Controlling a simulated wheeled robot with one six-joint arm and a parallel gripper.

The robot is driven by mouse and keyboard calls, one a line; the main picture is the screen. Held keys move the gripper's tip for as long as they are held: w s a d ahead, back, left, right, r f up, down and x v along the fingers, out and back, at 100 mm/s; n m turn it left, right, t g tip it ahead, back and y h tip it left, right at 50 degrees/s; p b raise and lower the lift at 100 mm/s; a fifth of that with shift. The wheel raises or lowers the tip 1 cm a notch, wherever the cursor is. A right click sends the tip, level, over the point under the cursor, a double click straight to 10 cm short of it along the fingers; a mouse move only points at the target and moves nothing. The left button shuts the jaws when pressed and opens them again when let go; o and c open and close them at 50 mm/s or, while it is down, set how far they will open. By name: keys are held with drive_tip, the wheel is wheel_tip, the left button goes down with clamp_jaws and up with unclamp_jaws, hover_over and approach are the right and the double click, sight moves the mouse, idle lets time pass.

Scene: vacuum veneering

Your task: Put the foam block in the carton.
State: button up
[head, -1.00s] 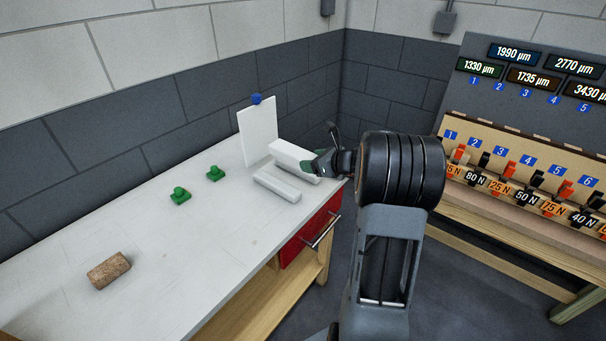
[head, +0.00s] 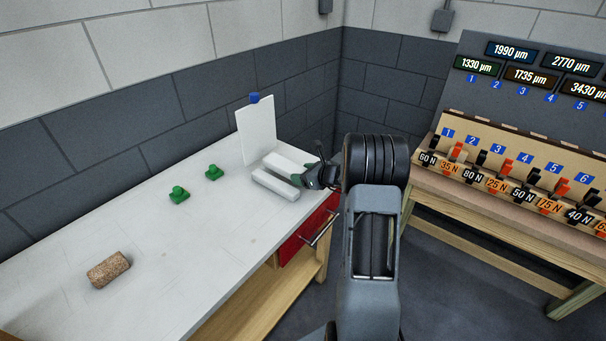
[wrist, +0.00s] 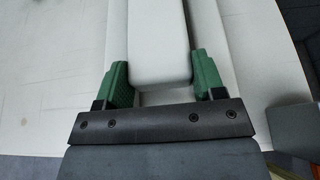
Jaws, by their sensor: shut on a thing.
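The foam block (wrist: 158,45) is a long white bar. My gripper (wrist: 162,80) is shut on its near end, with a green finger against each side. In the head view my gripper (head: 311,176) is over the right end of the bench, where pale shapes overlap. The carton (head: 276,186) seems to be the low white thing there, with an upright white panel and a blue tab (head: 254,98) behind it. In the wrist view pale strips run along both sides of the block. I cannot tell how deep the block sits between them.
Two green knobbed pieces (head: 179,194) and (head: 214,172) stand on the white bench (head: 190,250). A cork-coloured cylinder (head: 108,269) lies at its front left. A red drawer (head: 305,245) is below the right end. A rack of labelled clamps (head: 510,175) stands at right.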

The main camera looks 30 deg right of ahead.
drive_tip(key=shift+f+b, duration=0.45)
drive_tip(key=shift+b, duration=0.05)
drive_tip(key=shift+f, duration=0.2)
